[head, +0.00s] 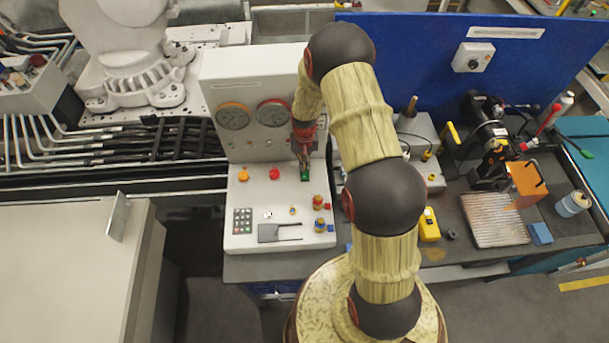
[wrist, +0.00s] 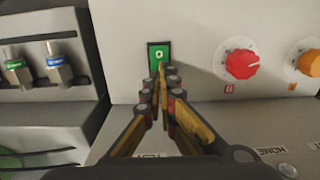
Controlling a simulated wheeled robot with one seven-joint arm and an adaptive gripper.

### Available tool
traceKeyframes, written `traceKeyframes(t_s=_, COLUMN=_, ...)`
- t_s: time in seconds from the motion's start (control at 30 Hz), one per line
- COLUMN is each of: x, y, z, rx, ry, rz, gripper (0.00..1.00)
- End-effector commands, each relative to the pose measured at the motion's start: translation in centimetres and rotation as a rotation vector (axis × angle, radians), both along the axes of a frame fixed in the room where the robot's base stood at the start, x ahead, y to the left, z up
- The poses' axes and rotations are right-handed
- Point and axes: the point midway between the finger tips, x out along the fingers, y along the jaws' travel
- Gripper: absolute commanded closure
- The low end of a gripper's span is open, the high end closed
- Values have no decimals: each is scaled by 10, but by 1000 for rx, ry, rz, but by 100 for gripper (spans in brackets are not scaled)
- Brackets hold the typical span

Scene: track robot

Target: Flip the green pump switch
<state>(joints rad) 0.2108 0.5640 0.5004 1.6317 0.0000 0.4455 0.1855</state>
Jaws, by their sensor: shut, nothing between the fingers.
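The green pump switch (wrist: 158,55) sits on the pale panel in the wrist view, a small green rocker in a dark frame with a light mark on it. In the head view the green switch (head: 305,175) shows just below my gripper (head: 304,160). My gripper (wrist: 160,72) is shut and empty in the wrist view. Its fingertips are at the lower edge of the switch and cover part of that edge. I cannot tell whether they touch it.
A red knob (wrist: 242,64) and an orange knob (wrist: 309,63) are right of the switch in the wrist view. Two fittings with coloured bands (wrist: 57,62) stand left. Two gauges (head: 233,116) are on the upright panel. A keypad (head: 242,220) lies on the console's lower left.

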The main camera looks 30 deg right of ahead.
Motion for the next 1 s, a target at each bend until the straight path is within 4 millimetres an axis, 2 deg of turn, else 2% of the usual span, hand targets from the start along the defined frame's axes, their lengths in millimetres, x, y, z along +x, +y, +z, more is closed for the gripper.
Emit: traceKeyframes(t_s=1.0, x=0, y=0, z=-14, rx=0, ry=0, rz=0, gripper=100)
